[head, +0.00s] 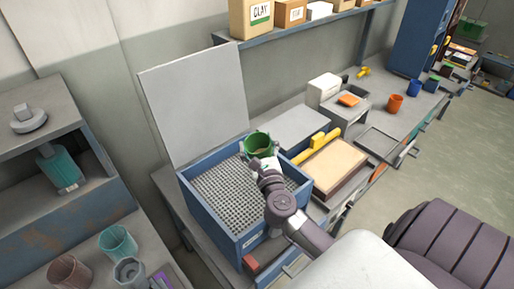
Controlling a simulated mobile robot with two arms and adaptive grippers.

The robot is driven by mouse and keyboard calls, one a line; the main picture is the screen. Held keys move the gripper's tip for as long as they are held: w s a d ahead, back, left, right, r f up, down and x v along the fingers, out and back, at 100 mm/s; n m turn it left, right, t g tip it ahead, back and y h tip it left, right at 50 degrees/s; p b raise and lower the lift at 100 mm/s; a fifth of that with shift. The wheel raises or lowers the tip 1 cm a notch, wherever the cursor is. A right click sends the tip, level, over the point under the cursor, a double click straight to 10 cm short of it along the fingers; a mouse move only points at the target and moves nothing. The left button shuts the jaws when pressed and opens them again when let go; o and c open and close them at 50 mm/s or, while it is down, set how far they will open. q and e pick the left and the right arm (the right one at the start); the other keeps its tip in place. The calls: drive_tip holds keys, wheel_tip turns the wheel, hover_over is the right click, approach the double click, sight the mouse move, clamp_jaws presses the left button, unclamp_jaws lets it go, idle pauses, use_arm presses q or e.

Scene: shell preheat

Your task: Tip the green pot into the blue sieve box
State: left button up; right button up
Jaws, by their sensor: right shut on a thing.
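The blue sieve box (221,232) stands on the bench with its grey lid raised behind it and a grey mesh (223,197) inside. My right gripper (262,158) is shut on the green pot (257,141) at the box's back right part. The pot is over or beside the mesh edge; its exact height is hard to tell. The pot looks close to upright with a slight tilt, and something pale shows inside it. My arm hides part of the mesh and the box's right wall. My left gripper is not in view.
The raised lid (192,105) stands behind the box. To the right are a wooden-topped tray (333,165) and a yellow tool (315,141). A shelf with boxes (258,15) hangs above. At the lower left are a teal cup (117,243) and a brown cup (70,272).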

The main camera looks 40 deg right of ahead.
sight(251, 151)
drive_tip(key=n+b, duration=0.1)
drive_tip(key=f+n+t+b, duration=0.1)
drive_tip(key=n+b, duration=0.2)
drive_tip(key=shift+w+f, duration=0.25)
drive_tip(key=shift+w, duration=0.15)
drive_tip(key=n+t+y+b, duration=0.1)
drive_tip(key=n, duration=0.1)
drive_tip(key=n+t+b, duration=0.1)
drive_tip(key=n, duration=0.2)
drive_tip(key=a+f+n+y+b, duration=0.1)
drive_tip(key=n+b, duration=0.1)
drive_tip(key=shift+n+t+y, duration=0.3)
drive_tip(key=shift+t, duration=0.1)
drive_tip(key=n, duration=0.1)
drive_tip(key=n+y, duration=0.1)
drive_tip(key=shift+s+a+n+y, duration=0.1)
drive_tip(key=shift+a+n+y, duration=0.2)
drive_tip(key=shift+a, duration=0.05)
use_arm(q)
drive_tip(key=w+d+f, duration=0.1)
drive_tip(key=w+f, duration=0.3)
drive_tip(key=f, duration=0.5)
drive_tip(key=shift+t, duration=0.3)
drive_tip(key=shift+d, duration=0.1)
